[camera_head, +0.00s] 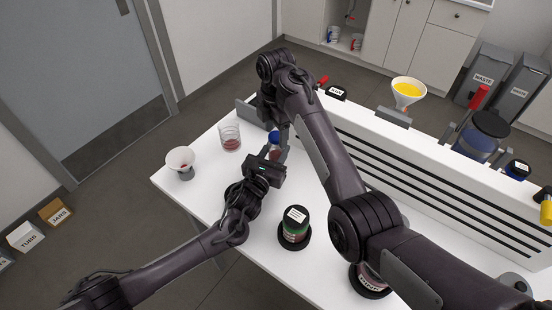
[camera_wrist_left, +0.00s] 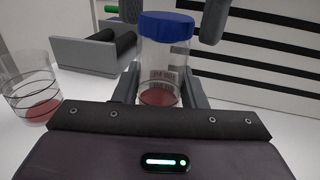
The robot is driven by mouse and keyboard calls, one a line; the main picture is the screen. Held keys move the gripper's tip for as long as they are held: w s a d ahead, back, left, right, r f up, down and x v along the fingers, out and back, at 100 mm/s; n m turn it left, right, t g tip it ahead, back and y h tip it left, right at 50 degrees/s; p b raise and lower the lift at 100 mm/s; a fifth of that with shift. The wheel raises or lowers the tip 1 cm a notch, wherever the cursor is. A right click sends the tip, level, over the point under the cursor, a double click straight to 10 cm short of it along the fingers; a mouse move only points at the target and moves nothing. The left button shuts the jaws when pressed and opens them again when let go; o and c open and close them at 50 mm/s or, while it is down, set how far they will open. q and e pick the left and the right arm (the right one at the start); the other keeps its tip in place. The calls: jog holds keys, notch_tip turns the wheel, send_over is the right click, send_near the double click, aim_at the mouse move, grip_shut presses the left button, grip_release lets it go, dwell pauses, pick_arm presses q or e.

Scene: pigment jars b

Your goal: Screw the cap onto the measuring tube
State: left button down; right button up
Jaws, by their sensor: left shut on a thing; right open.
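The measuring tube (camera_wrist_left: 165,70) is clear, has printed marks and holds a little red liquid at its bottom. It stands upright between the fingers of my left gripper (camera_wrist_left: 160,95), which is shut on it. The blue cap (camera_wrist_left: 167,26) sits on top of the tube; how tight it is cannot be told. In the head view the cap (camera_head: 273,137) shows just above my left gripper (camera_head: 274,157). My right gripper (camera_head: 279,128) hangs from above, its fingers open on either side of the cap and apart from it in the wrist view. My right arm hides part of this.
A glass with red liquid (camera_head: 230,138) and a white funnel on a stand (camera_head: 181,161) are at the left. A dark-lidded jar (camera_head: 295,226) stands at the front. A slotted white panel (camera_head: 400,165) runs along the back. White table surface is clear at the front left.

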jog(key=c, duration=1)
jog(key=shift+c, duration=0.2)
jog(key=m, duration=1.3)
jog(key=shift+m, duration=0.4)
jog(key=o, duration=1.1)
